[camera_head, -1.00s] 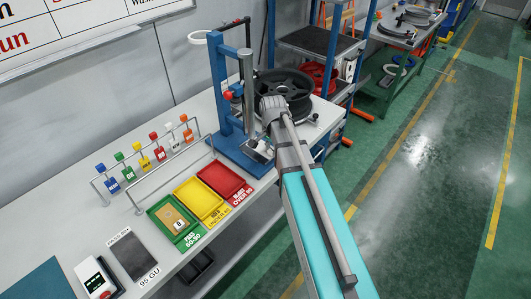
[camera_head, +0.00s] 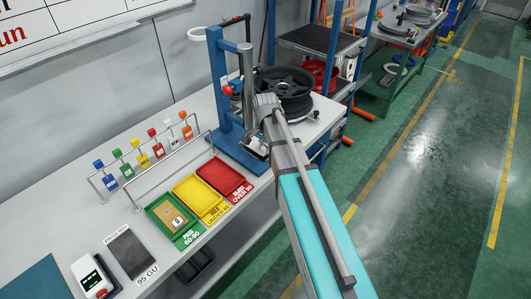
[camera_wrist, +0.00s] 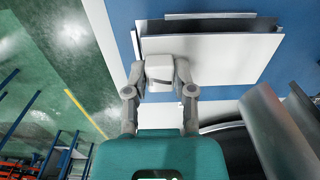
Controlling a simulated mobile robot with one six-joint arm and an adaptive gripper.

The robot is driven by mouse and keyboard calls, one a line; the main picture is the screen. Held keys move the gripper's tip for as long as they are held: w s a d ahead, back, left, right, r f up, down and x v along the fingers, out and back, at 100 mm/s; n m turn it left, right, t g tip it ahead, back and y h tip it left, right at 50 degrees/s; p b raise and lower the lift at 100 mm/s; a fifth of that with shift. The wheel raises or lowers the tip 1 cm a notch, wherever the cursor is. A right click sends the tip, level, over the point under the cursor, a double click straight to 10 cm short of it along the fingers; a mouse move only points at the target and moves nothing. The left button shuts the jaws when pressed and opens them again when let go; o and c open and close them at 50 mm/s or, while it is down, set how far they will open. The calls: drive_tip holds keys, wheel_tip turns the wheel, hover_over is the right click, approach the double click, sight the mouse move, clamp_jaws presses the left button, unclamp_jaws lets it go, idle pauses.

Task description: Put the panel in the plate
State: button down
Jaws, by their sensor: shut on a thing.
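My gripper (camera_wrist: 160,82) is shut on a small pale block at the near edge of a light grey panel (camera_wrist: 220,60) in the wrist view. The panel lies over or just above a blue surface, with a dark strip and a thin grey rail along its far side. I cannot tell whether it touches them. In the head view, the panel (camera_head: 257,150) shows as a small pale piece by the blue base plate (camera_head: 235,152) of the stand. My arm hides most of the gripper there.
A black wheel (camera_head: 287,88) stands beside the blue stand (camera_head: 217,85). Green (camera_head: 156,208), yellow (camera_head: 200,195) and red (camera_head: 225,177) trays lie left of it; the green holds a tan piece. A grey tile (camera_head: 126,250) and meter (camera_head: 92,278) sit front left.

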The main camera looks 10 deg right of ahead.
drive_tip(key=shift+f+b, duration=0.5)
drive_tip(key=shift+f, duration=0.3)
drive_tip(key=shift+f, duration=0.1)
drive_tip(key=shift+c, duration=2.2)
unclamp_jaws()
wheel_tip(320, 180, up, 12)
drive_tip(key=p, duration=1.2)
drive_tip(key=shift+s, duration=0.1)
